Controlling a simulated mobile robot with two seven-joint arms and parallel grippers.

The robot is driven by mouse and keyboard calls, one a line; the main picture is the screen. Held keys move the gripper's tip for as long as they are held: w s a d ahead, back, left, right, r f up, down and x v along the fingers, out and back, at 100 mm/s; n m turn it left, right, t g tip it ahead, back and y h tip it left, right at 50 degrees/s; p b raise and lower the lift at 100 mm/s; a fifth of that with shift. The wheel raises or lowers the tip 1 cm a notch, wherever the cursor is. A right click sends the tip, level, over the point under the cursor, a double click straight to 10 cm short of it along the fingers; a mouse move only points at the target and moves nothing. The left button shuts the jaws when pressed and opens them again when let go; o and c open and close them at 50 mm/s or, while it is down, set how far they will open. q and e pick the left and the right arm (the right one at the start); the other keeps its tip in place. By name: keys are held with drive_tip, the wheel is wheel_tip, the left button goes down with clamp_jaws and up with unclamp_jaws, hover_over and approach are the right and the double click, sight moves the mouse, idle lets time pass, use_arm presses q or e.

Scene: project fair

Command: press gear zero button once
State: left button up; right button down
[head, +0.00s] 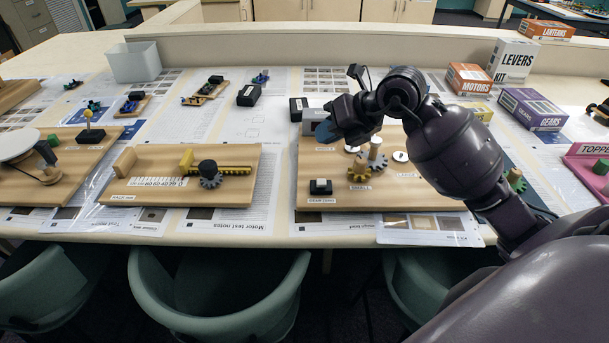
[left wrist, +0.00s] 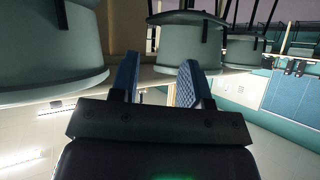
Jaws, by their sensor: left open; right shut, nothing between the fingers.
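A wooden gear board (head: 345,198) lies on the table at the middle of the head view. A small black button box (head: 320,187) with a pale top sits at its front left corner, above a label too small to read. Brass-coloured gears (head: 360,172) and a wooden peg (head: 376,150) stand to its right. My right gripper (head: 325,132) is shut and empty above the back left part of the board, apart from the button box in the picture. My left gripper (left wrist: 160,70) is open and empty in the left wrist view, its blue fingers apart. It is not in the head view.
A rack-and-gear board (head: 140,190) lies to the left. A black box (head: 298,109) stands behind the gear board. Boxed kits, including the levers kit (head: 512,62), stand at the back right. Green chairs (head: 225,300) line the front edge.

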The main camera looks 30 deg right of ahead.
drive_tip(key=shift+w, duration=0.3)
drive_tip(key=shift+s+d, duration=0.1)
drive_tip(key=b, duration=0.5)
hover_over(323, 180)
drive_tip(key=shift+h, duration=0.3)
wheel_tip(323, 180, down, 7)
drive_tip(key=shift+f, duration=0.9)
